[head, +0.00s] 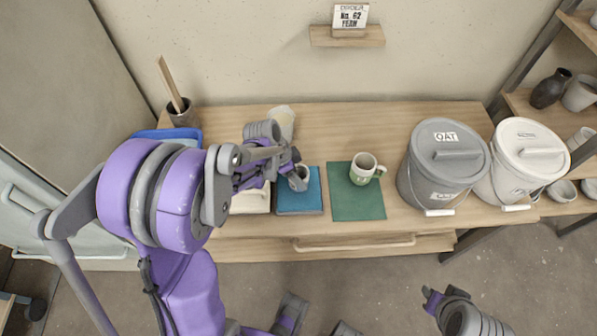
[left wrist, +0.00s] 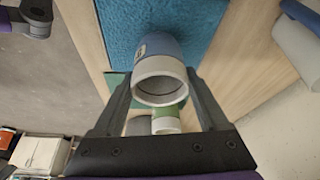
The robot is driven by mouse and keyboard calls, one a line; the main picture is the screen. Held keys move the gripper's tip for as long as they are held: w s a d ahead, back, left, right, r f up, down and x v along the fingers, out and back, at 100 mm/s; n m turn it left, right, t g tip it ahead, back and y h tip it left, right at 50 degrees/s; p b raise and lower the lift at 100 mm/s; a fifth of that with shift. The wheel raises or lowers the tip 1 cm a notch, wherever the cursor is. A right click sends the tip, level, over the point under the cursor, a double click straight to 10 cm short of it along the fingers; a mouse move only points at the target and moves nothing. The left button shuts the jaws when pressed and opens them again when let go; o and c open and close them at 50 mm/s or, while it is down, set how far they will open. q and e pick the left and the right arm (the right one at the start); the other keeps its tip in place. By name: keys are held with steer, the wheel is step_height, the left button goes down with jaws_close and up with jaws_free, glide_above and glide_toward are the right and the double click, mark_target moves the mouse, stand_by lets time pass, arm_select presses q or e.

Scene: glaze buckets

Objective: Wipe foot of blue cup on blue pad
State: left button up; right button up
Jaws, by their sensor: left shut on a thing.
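My left gripper (head: 292,170) is shut on the blue cup (head: 299,179), above the blue pad (head: 301,203). In the left wrist view the blue cup (left wrist: 157,72) sits between the two fingers (left wrist: 158,88), its pale open rim facing the camera. The blue pad (left wrist: 150,28) lies beyond it there. The cup's foot is hidden, so I cannot tell if it touches the pad. My right gripper (head: 434,299) is low at the bottom right of the head view, away from the table; its jaws are unclear.
A white and green mug (head: 362,171) stands on a green pad (head: 357,203) right of the blue pad. Two lidded buckets, one grey (head: 443,170) and one white (head: 522,160), stand at the table's right. A brush pot (head: 182,112) stands at the back left.

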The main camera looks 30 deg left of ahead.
mark_target(298, 166)
arm_select(q)
steer(key=shift+f+b, duration=0.5)
steer(key=shift+f, duration=0.05)
stand_by(0.8)
